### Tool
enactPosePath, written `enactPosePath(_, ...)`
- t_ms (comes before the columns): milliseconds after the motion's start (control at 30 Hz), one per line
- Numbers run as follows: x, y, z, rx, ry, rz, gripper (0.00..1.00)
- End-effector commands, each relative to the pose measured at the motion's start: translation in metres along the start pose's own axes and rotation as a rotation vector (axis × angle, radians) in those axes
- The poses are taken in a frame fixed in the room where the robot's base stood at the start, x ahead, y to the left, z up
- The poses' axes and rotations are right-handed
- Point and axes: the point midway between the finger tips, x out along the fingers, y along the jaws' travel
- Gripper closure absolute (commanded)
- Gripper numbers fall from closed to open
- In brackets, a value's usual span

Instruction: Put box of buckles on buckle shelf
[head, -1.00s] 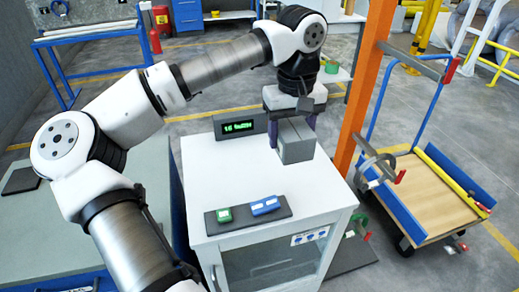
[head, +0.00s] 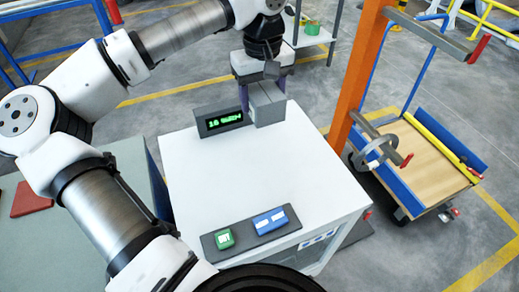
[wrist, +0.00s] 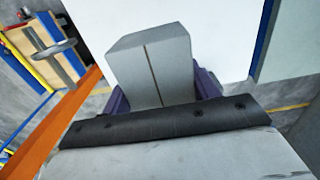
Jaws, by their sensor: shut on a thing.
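The grey box of buckles (head: 267,103) is held in my gripper (head: 247,98) at the far edge of a white cabinet top, next to a small display. In the wrist view the box (wrist: 150,65) sits between the purple fingers of my gripper (wrist: 160,95), with a dark line down its face. The fingers are shut on it. I cannot tell whether the box touches the white top. I cannot make out a buckle shelf with certainty.
An orange post (head: 358,80) and a blue-railed cart (head: 430,160) stand to the right. The middle of the white top is clear.

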Motion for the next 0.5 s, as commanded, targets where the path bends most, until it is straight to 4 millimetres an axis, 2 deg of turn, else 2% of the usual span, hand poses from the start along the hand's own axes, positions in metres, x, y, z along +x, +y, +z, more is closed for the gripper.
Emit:
enactPosePath(300,0.081,0.0,0.001,0.001,-0.005,0.001,0.83)
enactPosePath(500,0.121,0.0,0.001,0.001,-0.003,0.002,0.83)
